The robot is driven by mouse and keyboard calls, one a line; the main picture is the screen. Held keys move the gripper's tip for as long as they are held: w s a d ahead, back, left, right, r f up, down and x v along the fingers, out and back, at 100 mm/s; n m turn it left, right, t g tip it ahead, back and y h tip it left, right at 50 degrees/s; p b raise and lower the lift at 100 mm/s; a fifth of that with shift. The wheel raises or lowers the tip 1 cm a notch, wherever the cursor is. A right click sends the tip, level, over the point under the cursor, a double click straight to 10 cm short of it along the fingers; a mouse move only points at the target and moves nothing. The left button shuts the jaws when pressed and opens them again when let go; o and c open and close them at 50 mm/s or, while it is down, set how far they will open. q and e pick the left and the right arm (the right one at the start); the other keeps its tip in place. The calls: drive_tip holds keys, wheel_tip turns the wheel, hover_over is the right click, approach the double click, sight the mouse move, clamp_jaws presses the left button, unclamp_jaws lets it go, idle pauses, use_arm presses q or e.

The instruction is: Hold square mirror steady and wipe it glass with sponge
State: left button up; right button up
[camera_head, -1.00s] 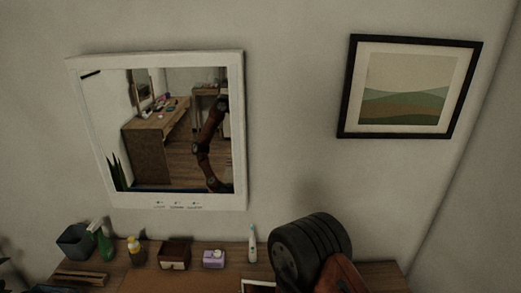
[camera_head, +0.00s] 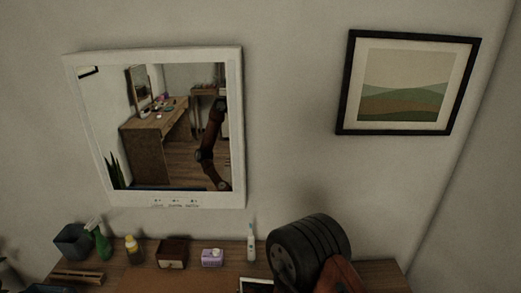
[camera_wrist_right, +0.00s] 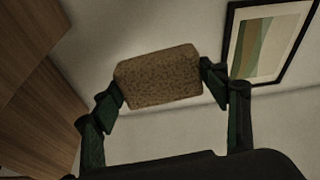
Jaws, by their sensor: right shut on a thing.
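The square mirror (camera_head: 160,125) has a white frame and hangs on the wall at the left of the head view. Its glass reflects a desk and one of my arms. A speckled brown sponge (camera_wrist_right: 158,76) is in the right wrist view. My right gripper (camera_wrist_right: 160,86) is shut on the sponge, with one finger at each end of it. In the head view that gripper is not visible; only a dark rounded part of my arm shows at the bottom, right of centre, apart from the mirror. My left gripper is not in view.
A wooden table (camera_head: 225,275) below the mirror carries a dark bin (camera_head: 73,241), a green spray bottle (camera_head: 101,241), a yellow bottle (camera_head: 132,249), a small brown box (camera_head: 172,253), a purple box (camera_head: 212,257) and an electric toothbrush (camera_head: 251,244). A framed picture (camera_head: 404,85) hangs at right.

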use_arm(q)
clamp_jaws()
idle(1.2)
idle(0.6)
use_arm(e)
drive_tip(key=s+a+f+m, duration=0.25)
drive_tip(key=a+f, duration=0.25)
drive_tip(key=a, duration=0.3)
drive_tip(key=s+a+f+m+y, duration=0.1)
drive_tip(key=a+f+m, duration=0.25)
drive_tip(key=a, duration=0.35)
drive_tip(key=s+a+f+m, duration=0.2)
drive_tip(key=a+f, duration=0.4)
drive_tip(key=a, duration=0.2)
drive_tip(key=shift+r+x, duration=0.15)
drive_tip(key=shift+x, duration=1.25)
drive_tip(key=shift+r+x, duration=0.15)
drive_tip(key=shift+x, duration=1.3)
